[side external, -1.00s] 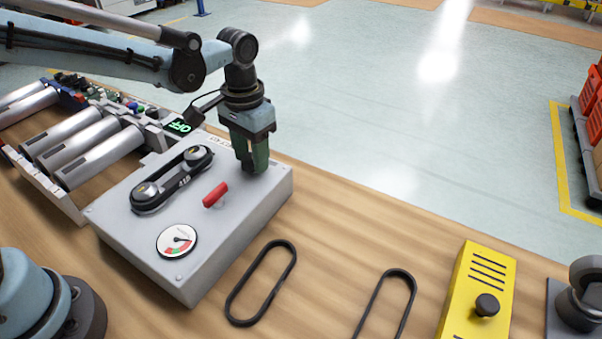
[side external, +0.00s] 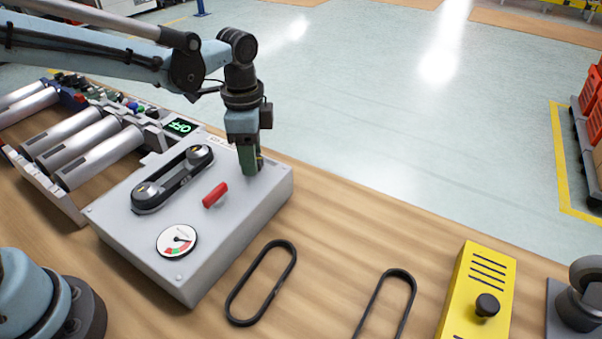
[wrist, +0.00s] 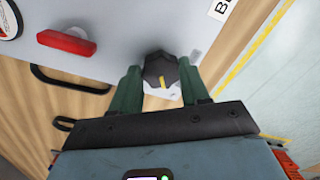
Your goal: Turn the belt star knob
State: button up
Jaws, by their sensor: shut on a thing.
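In the side external view my gripper (side external: 250,168) points straight down at the box's far right corner and hides most of the knob. The box also carries a belt around two pulleys (side external: 172,180), a red lever (side external: 215,195) and a round dial gauge (side external: 177,241).
Two loose black belts (side external: 232,300) lie on the wooden table (side external: 330,270). A yellow box with a black knob (side external: 480,285) stands at the right.

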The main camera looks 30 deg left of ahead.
jog(key=shift+m, duration=0.8)
jog(key=o, duration=1.1)
jog(key=shift+c, duration=0.2)
jog(key=shift+r, duration=0.1)
notch_tip(320, 180, up, 12)
jog(key=s+a+f+n+t, duration=0.2)
jog(key=s+a+n, duration=0.1)
jog(key=n, duration=0.1)
jog(key=s+a+f+n+t, duration=0.2)
jog(key=s+a+f+n, duration=0.1)
jog(key=s+n, duration=0.1)
jog(key=s+a+f+n+t, duration=0.2)
jog(key=s+a+n+t, duration=0.1)
jog(key=s+n, duration=0.1)
jog(key=shift+f+n, duration=0.15)
jog(key=shift+n, duration=0.65)
